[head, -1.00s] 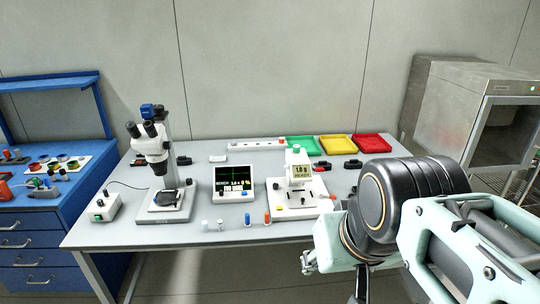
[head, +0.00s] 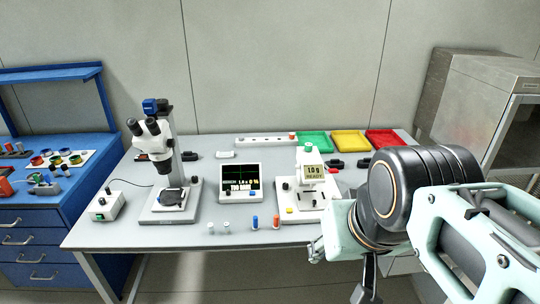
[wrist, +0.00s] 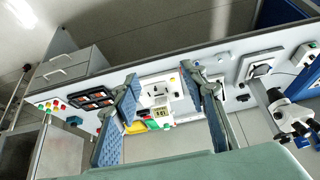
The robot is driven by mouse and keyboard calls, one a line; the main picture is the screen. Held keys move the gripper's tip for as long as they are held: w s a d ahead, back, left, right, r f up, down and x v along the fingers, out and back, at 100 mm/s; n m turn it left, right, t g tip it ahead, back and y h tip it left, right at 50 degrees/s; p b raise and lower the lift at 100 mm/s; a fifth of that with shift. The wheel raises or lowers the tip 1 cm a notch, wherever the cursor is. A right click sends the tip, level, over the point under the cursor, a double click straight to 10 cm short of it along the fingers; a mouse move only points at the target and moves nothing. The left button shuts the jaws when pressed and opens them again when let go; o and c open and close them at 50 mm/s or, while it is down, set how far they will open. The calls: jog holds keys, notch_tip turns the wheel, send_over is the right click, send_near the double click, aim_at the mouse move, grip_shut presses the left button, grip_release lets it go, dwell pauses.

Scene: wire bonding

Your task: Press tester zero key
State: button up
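The bench (head: 120,236) carries a microscope (head: 157,150), a monitor (head: 240,180) and green (head: 313,142), yellow (head: 350,142) and red (head: 385,140) trays. Small capped bottles stand at the front edge. A steel cabinet (head: 480,105) stands at right, a blue workbench (head: 60,190) at left.

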grip_shut()
dwell(1.3)
